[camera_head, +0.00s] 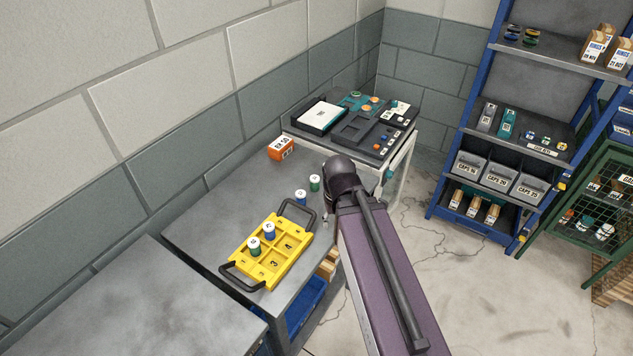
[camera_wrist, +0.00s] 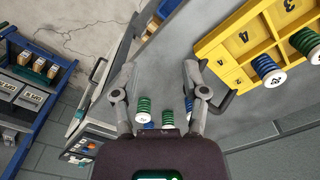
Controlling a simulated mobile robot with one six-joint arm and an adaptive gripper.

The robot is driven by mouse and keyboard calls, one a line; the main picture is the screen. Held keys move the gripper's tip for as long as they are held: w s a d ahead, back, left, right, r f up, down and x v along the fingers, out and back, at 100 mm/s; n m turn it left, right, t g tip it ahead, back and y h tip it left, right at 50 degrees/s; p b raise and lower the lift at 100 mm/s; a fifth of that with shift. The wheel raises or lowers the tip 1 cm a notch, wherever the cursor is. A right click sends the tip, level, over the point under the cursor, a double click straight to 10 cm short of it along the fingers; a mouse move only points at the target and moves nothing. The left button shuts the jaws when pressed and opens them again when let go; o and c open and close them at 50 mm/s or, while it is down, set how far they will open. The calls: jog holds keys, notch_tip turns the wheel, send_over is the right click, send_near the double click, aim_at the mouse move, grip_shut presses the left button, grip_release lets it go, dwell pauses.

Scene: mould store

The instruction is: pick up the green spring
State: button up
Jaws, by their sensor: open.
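A green spring (camera_head: 314,183) with a white end stands on the grey table beyond the yellow tray, close to a blue spring (camera_head: 301,197). Another green spring (camera_head: 254,246) stands in the tray beside a blue one (camera_head: 269,231).
The yellow tray (camera_head: 241,268) has black handles and numbered compartments. An orange box (camera_head: 281,148) stands near the wall. A dark organizer (camera_head: 352,130) lies on the far stand. A blue-framed shelf rack (camera_head: 483,112) stands right. Bare tabletop lies left of the tray.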

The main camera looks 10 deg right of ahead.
jog(key=shift+a, duration=0.1)
jog(key=o, duration=0.3)
jog(key=shift+o, duration=0.7)
jog(key=shift+w, duration=0.2)
notch_tip(320, 180, up, 6)
jog(key=n+p, duration=0.1)
jog(key=p, duration=0.5)
send_over(314, 177)
notch_tip(314, 177, down, 8)
jog(key=b, duration=0.8)
jog(key=shift+f, duration=0.25)
jog(key=shift+s+f+b, duration=0.1)
jog(key=shift+f+b, duration=0.05)
jog(key=shift+b, duration=0.25)
